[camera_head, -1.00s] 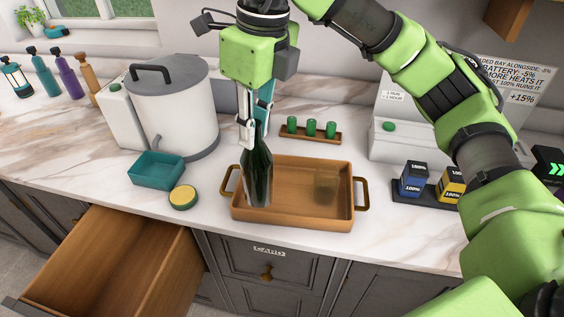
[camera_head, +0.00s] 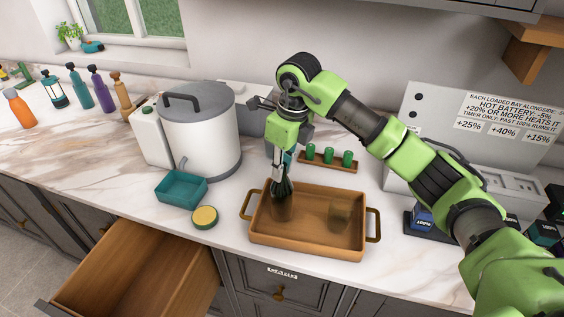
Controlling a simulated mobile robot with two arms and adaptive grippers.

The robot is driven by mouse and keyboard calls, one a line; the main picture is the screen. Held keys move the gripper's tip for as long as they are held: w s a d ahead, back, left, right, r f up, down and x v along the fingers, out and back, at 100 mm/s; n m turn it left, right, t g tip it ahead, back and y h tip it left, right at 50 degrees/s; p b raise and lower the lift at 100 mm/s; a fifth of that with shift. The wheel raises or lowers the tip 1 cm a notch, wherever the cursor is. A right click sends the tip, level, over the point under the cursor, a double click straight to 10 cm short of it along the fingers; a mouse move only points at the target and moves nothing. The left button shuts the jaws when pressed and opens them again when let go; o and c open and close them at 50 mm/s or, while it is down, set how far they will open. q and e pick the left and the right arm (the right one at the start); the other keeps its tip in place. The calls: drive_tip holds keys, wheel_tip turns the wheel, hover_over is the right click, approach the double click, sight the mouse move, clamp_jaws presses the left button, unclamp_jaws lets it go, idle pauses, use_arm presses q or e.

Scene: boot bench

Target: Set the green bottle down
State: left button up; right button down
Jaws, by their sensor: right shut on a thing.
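The green bottle (camera_head: 282,203) is dark glass and upright at the left end of the brown two-handled tray (camera_head: 308,246). My right gripper (camera_head: 280,174) reaches down from above and is shut on the bottle's neck. The bottle's lower part looks see-through against the tray, and I cannot tell whether its base touches the tray floor. My left gripper is not in view.
A see-through tumbler (camera_head: 340,213) stands in the tray's right half. Behind is a wooden rack (camera_head: 331,166) with green cylinders. A teal bin (camera_head: 181,189), a yellow-topped tin (camera_head: 205,217) and a large pot (camera_head: 200,132) are left. A drawer (camera_head: 150,265) hangs open below.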

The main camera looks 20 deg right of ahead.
drive_tip(key=shift+f, duration=0.2)
drive_tip(key=shift+f, duration=0.2)
drive_tip(key=c, duration=1.9)
unclamp_jaws()
